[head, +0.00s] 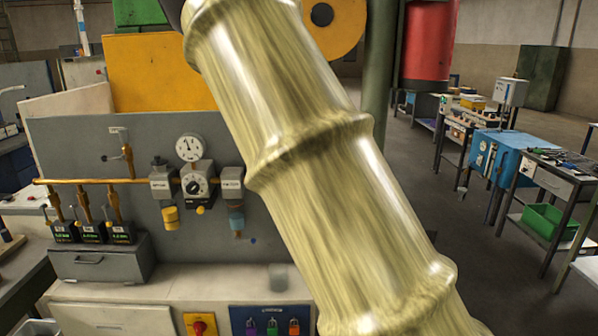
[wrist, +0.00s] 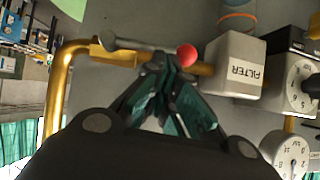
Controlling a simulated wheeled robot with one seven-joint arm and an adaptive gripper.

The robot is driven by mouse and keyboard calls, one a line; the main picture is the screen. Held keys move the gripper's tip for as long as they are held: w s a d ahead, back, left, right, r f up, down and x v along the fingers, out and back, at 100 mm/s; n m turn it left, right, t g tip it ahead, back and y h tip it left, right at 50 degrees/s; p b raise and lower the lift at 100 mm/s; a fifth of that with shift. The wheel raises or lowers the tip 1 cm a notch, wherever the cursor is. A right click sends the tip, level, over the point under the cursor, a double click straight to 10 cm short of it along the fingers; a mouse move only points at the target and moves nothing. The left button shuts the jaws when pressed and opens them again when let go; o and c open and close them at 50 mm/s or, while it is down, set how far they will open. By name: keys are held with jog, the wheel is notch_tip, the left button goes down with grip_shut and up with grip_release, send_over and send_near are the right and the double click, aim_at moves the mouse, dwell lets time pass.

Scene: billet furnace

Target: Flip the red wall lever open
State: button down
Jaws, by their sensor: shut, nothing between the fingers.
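In the wrist view, a grey lever bar (wrist: 138,44) runs along a brass pipe, with a red ball knob (wrist: 187,54) at its right end. The bar lies roughly parallel to the pipe. My gripper (wrist: 170,64) is shut and empty, its fingertips right at the knob end of the bar, just left of and below the knob. I cannot tell if they touch it. The fingertips hide part of the bar and pipe. In the head view, my arm covers the lever and the gripper.
A filter block (wrist: 235,66) sits right beside the knob in the wrist view. A regulator dial (wrist: 300,85) and a gauge (wrist: 290,155) stand further right. The brass pipe (wrist: 58,95) bends at the left. In the head view, the grey panel (head: 90,150) carries these fittings above a bench.

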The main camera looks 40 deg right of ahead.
jog(key=shift+r, duration=0.1)
jog(key=w+r+b+v, duration=0.1)
jog(key=r+v, duration=0.1)
jog(key=v, duration=1)
jog(key=shift+r, duration=0.25)
dwell(0.6)
jog(key=s+a+f+n+g+y, duration=0.1)
jog(key=s+a+f, duration=0.1)
jog(key=f, duration=1)
jog(key=s+a+f+n+g+y, duration=0.1)
jog(key=a+f, duration=0.1)
jog(key=f, duration=1)
jog(key=s+a+f+n+g+y, duration=0.1)
jog(key=s+a+f, duration=0.2)
jog(key=s+f, duration=0.45)
jog(key=s+a+f+n+g, duration=0.2)
jog(key=s+a+f, duration=0.15)
jog(key=f, duration=0.75)
jog(key=s+a+f+g+y, duration=0.1)
jog(key=s+a+f, duration=0.2)
jog(key=s+f, duration=0.3)
jog(key=s+a+f+n+g+y, duration=0.1)
jog(key=s+a+f, duration=0.3)
jog(key=s, duration=1.2)
jog(key=s+a+f+n+g+y, duration=0.1)
jog(key=s+a+f, duration=0.3)
jog(key=s+f, duration=0.5)
jog(key=shift+s+f+g, duration=0.35)
jog(key=shift+s+g, duration=0.35)
jog(key=shift+s, duration=0.25)
